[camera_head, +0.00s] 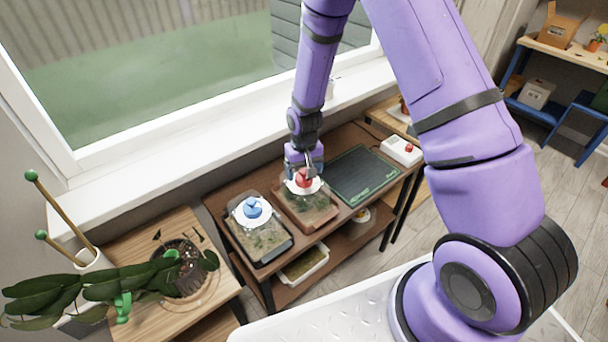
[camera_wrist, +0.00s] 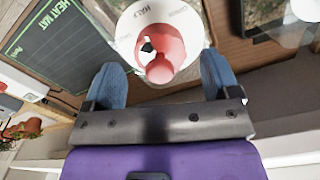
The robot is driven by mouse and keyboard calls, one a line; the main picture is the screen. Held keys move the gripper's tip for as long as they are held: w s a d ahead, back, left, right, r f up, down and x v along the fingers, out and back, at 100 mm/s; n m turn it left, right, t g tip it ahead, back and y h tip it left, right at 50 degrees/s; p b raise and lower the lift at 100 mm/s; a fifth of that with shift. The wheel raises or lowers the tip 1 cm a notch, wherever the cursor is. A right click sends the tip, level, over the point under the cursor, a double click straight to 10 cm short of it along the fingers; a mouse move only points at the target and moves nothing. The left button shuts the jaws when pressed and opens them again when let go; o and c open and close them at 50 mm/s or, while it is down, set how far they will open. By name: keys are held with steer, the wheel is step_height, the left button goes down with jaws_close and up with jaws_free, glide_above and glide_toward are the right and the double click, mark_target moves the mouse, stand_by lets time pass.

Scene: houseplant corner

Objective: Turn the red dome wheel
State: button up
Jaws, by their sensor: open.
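The red dome wheel (camera_head: 304,178) sits on a white disc on top of a clear-lidded tray (camera_head: 312,214) with green plants inside. In the wrist view the red wheel (camera_wrist: 155,45) has a knob pointing toward me, and the white disc around it bears printed words, one reading HOLD. My gripper (camera_head: 304,168) is at the wheel from above. In the wrist view its blue fingers (camera_wrist: 160,85) are open, one on each side of the wheel, with visible gaps. Whether the fingertips reach beside the wheel is hard to tell.
A blue wheel (camera_head: 252,207) tops a second lidded tray to the left. A dark heat mat (camera_head: 363,174) lies to the right, with a white box with a red button (camera_head: 402,151) beyond. The window sill (camera_head: 180,138) runs behind. A potted plant (camera_head: 182,272) stands at the left.

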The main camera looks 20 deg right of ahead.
step_height(320, 180, up, 8)
steer(key=shift+r, duration=0.2)
stand_by(0.5)
steer(key=shift+r, duration=0.2)
steer(key=s+d+r+t, duration=0.15)
steer(key=s+r, duration=0.35)
steer(key=r, duration=0.7)
steer(key=s+d+r+t, duration=0.1)
steer(key=s+d+r, duration=0.3)
steer(key=r, duration=0.8)
steer(key=s+r+t, duration=0.1)
steer(key=s+r, duration=0.2)
steer(key=s, duration=0.3)
steer(key=s+d+r, duration=0.1)
steer(key=s+r, duration=0.2)
steer(key=s, duration=0.4)
steer(key=s+r+t, duration=0.1)
steer(key=s+r, duration=0.2)
steer(key=s, duration=0.3)
steer(key=shift+s+d+r+t, duration=0.15)
steer(key=shift+s+r+t, duration=0.05)
steer(key=shift+r+t, duration=0.15)
steer(key=shift+s, duration=0.5)
steer(key=shift+c, duration=0.2)
